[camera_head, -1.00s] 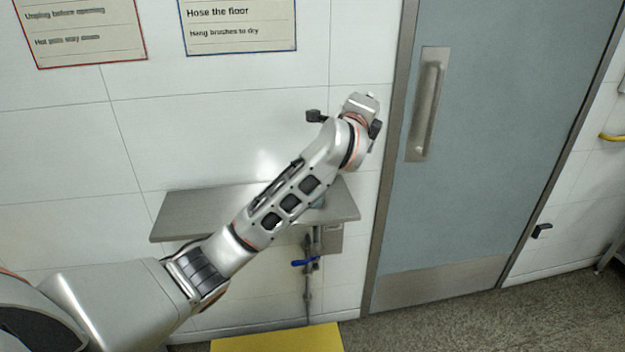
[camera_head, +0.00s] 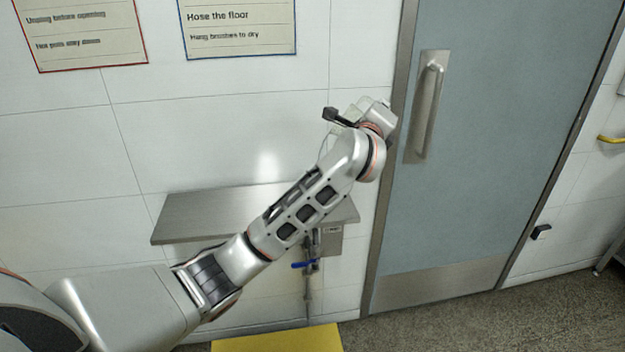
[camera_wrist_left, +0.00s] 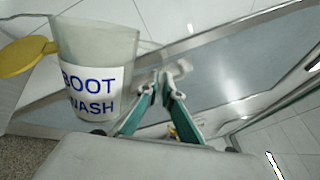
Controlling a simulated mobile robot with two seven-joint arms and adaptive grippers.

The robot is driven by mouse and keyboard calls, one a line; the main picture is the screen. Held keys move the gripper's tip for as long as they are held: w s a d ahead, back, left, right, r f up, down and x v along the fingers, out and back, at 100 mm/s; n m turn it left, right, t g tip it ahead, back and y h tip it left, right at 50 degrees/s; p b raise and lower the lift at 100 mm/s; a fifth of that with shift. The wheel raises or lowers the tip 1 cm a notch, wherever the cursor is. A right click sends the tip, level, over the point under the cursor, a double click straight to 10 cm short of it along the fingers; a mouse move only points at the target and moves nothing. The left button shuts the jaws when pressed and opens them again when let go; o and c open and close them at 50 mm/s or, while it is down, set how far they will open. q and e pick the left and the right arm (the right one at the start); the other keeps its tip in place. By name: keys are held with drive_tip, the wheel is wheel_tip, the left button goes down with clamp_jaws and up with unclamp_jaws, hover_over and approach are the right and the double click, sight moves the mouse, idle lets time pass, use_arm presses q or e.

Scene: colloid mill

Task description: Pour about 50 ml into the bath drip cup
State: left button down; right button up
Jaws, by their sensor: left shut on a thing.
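A translucent jug (camera_wrist_left: 97,45) with a white label reading "BOOT WASH" shows at the left of the left wrist view. My left gripper (camera_wrist_left: 165,82), with teal finger pads, is shut at the jug's right side, apparently on its handle; the exact contact is blurred. The jug looks nearly upright in that view, and no liquid level can be made out. In the head view my left wrist (camera_head: 372,122) is raised above the right end of the shelf, near the door frame, and its fingers are hidden. I cannot identify the bath drip cup. My right gripper is not in view.
A steel wall shelf (camera_head: 190,217) lies below my left arm, partly covered by it. A blue-handled valve (camera_head: 305,264) and pipe are under it. A grey door (camera_head: 480,150) stands close on the right. A yellow rounded piece (camera_wrist_left: 22,56) shows beside the jug's rim.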

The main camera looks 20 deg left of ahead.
use_arm(q)
drive_tip(key=shift+d+f+m, duration=0.45)
drive_tip(key=shift+f+m, duration=0.25)
drive_tip(key=shift+m, duration=0.1)
drive_tip(key=shift+d+f+m, duration=0.15)
drive_tip(key=shift+f+m, duration=0.15)
drive_tip(key=shift+f, duration=0.2)
drive_tip(key=shift+d+f+m, duration=0.1)
drive_tip(key=shift+d+m, duration=0.2)
drive_tip(key=shift+m, duration=0.2)
idle(0.4)
